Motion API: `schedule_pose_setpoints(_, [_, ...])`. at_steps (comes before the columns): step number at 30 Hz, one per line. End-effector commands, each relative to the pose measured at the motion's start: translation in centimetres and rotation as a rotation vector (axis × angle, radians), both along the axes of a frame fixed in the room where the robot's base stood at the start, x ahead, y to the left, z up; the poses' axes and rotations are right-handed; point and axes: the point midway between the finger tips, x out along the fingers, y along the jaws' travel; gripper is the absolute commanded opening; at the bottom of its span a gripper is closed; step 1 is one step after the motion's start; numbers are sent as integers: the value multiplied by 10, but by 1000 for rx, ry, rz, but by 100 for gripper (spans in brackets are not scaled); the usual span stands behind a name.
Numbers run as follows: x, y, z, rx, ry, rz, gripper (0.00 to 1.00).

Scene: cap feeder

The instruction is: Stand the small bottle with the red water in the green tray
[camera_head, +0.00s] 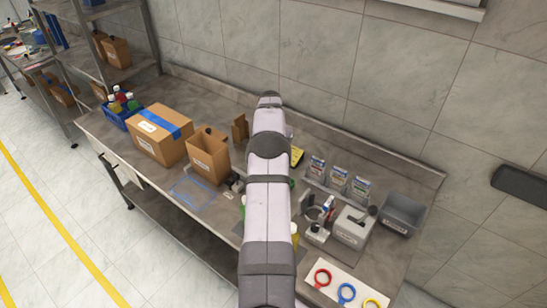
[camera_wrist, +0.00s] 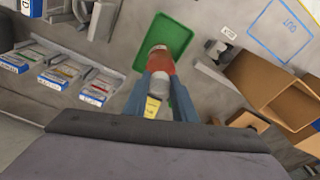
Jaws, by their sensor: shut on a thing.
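In the wrist view my gripper (camera_wrist: 164,80) has its two blue fingers closed around a small bottle with red water (camera_wrist: 160,66). The red part lies toward the far end, with a clear or whitish part between the fingers. The green tray (camera_wrist: 178,30) lies beyond the bottle, which overlaps it in the picture. Whether the bottle touches the tray floor cannot be told. In the head view my arm covers the gripper, the bottle and most of the tray.
In the head view, an open cardboard box (camera_head: 207,157) and a taped box (camera_head: 160,135) stand left. Several sachets (camera_head: 339,179), a grey device (camera_head: 353,227) and a grey bin (camera_head: 403,214) stand right. Colored rings (camera_head: 346,292) lie in front. A blue floor outline (camera_head: 200,190) encloses clear bench.

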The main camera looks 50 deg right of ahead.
Motion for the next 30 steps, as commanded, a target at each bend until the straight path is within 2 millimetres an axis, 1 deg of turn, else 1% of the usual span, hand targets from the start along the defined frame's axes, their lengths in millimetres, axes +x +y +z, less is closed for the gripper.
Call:
schedule_pose_setpoints(6, [0, 0, 0, -1, 0, 0, 0])
schedule_pose_setpoints(17, [0, 0, -15, -2, -1, 0, 0])
schedule_pose_setpoints(30, [0, 0, -17, -1, 0, 0, 0])
